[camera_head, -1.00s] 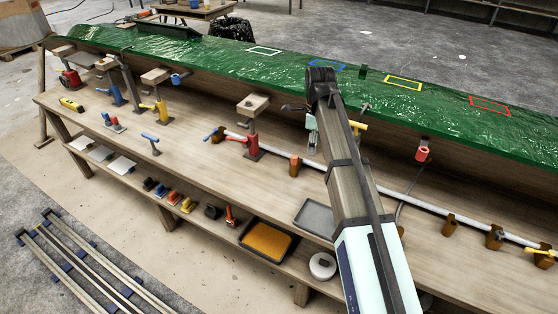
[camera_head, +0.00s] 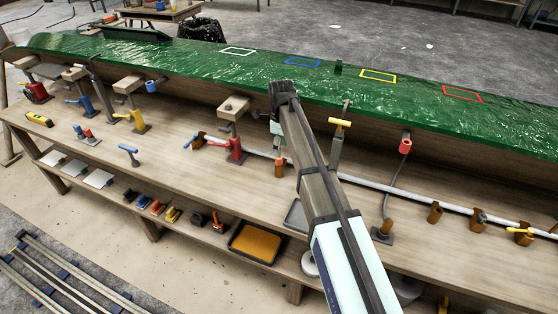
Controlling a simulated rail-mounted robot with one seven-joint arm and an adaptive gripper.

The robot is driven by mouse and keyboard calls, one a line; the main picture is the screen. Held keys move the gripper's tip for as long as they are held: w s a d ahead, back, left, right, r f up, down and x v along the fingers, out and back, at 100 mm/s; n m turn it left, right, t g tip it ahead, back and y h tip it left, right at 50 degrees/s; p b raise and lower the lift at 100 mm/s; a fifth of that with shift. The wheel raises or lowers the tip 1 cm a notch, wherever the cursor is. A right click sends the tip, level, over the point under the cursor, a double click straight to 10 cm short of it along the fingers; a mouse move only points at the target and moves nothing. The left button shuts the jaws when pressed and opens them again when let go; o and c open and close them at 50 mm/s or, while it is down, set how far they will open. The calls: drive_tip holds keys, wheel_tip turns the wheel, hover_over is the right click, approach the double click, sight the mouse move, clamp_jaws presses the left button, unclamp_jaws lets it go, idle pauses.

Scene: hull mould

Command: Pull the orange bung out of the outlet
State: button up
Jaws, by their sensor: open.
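Several orange-brown fittings sit along the white pipe on the bench. One fitting (camera_head: 281,168) is just below my gripper, one (camera_head: 435,212) stands right of my arm, and another (camera_head: 478,220) has a grey part in it. I cannot tell which of them is the outlet or the orange bung. My gripper (camera_head: 277,128) shows only as a small pale part beneath the end of my arm, above the pipe. Its fingers are too small and hidden to make out, and I see nothing held in it.
The green hull mould (camera_head: 205,58) runs along the back above the wooden bench (camera_head: 180,150). Clamps, a red cup (camera_head: 405,146) and a yellow-handled post (camera_head: 340,124) stand close by. The lower shelf holds tools and an orange-filled tray (camera_head: 254,242).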

sight(279, 163)
drive_tip(key=shift+a+f+p, duration=0.15)
drive_tip(key=shift+f+p, duration=0.3)
drive_tip(key=shift+f, duration=1.1)
drive_tip(key=shift+a+f+p, duration=0.15)
drive_tip(key=shift+f+p, duration=0.25)
drive_tip(key=shift+f, duration=1.15)
drive_tip(key=c, duration=1)
